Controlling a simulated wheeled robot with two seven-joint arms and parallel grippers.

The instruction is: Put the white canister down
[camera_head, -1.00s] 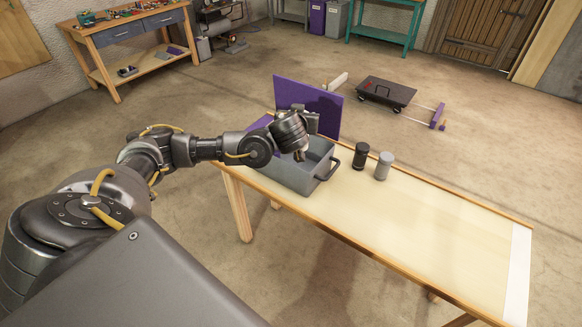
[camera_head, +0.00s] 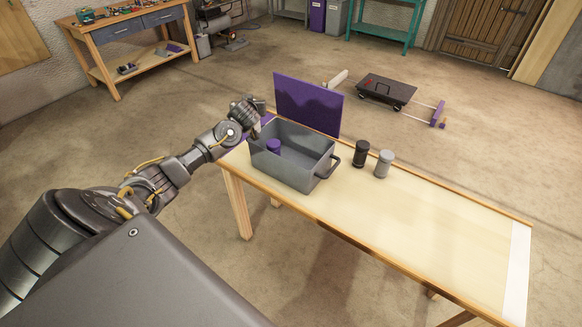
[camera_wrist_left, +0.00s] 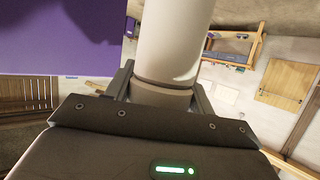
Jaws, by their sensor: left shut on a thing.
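The white canister (camera_wrist_left: 172,45) shows large in the left wrist view, between the fingers of my left gripper (camera_wrist_left: 163,88). The gripper is shut on it, around a part near a dark ring. In the head view my left gripper (camera_head: 252,110) is over the far left end of the table, left of the grey crate. The canister cannot be made out there, and whether it touches the table is not clear. My right gripper is in neither view.
The grey crate (camera_head: 313,172) holds a purple canister (camera_head: 273,146). A purple panel (camera_head: 308,104) stands behind it. A black canister (camera_head: 361,153) and a grey canister (camera_head: 384,164) stand right of the crate. The table (camera_head: 430,225) is clear further right.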

